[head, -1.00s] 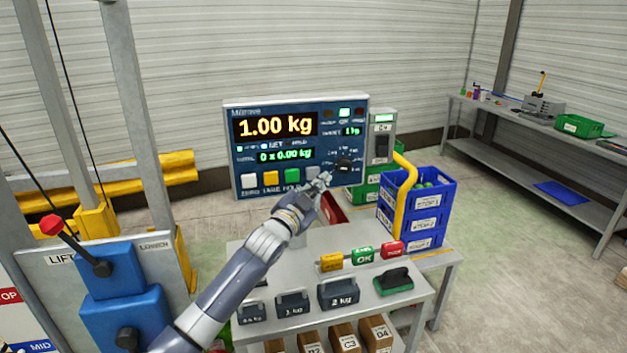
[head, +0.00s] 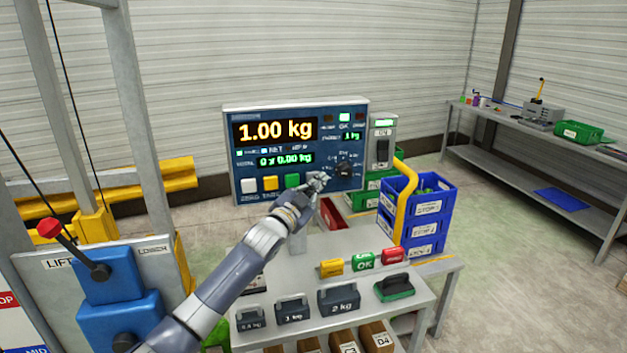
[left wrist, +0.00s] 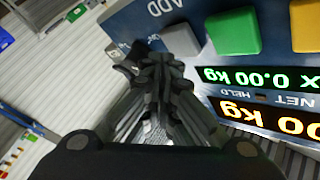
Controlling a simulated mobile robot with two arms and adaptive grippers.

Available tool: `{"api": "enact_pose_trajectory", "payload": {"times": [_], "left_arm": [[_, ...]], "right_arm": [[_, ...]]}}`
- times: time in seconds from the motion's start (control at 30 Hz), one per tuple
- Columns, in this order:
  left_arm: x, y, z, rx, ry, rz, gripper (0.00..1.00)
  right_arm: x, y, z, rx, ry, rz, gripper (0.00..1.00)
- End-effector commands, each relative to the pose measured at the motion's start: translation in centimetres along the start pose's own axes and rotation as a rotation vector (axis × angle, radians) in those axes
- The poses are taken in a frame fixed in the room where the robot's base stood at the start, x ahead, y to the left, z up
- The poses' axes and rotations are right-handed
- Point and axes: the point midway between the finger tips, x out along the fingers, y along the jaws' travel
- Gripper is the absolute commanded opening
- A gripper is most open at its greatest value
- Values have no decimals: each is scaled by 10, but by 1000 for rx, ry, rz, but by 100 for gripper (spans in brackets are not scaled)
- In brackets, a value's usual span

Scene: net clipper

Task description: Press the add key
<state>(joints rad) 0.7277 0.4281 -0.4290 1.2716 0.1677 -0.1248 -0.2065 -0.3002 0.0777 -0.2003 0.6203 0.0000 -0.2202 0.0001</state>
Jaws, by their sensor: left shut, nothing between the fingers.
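The scale panel (head: 330,107) stands upright at the back of the bench and reads 1.00 kg, with 0 x 0.00 kg below. Its lower row has white, yellow and green keys. In the left wrist view the fingertips (left wrist: 152,62) are close beside the key; contact cannot be told. My right gripper is not in view.
A dark knob (head: 344,170) is just right of my fingertips. Labelled weights (head: 338,298) and coloured stamps (head: 363,260) sit on the bench below. Blue crates (head: 425,228) with a yellow rail stand right. A lift control (head: 105,275) is at left.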

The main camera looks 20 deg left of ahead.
Motion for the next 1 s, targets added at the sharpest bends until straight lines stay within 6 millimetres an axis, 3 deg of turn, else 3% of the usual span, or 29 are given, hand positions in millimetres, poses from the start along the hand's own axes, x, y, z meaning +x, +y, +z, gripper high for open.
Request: {"api": "enact_pose_trajectory", "payload": {"times": [1.0], "left_arm": [[5, -4, 4, 1, 0, 0, 0]], "right_arm": [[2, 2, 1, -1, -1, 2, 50]]}}
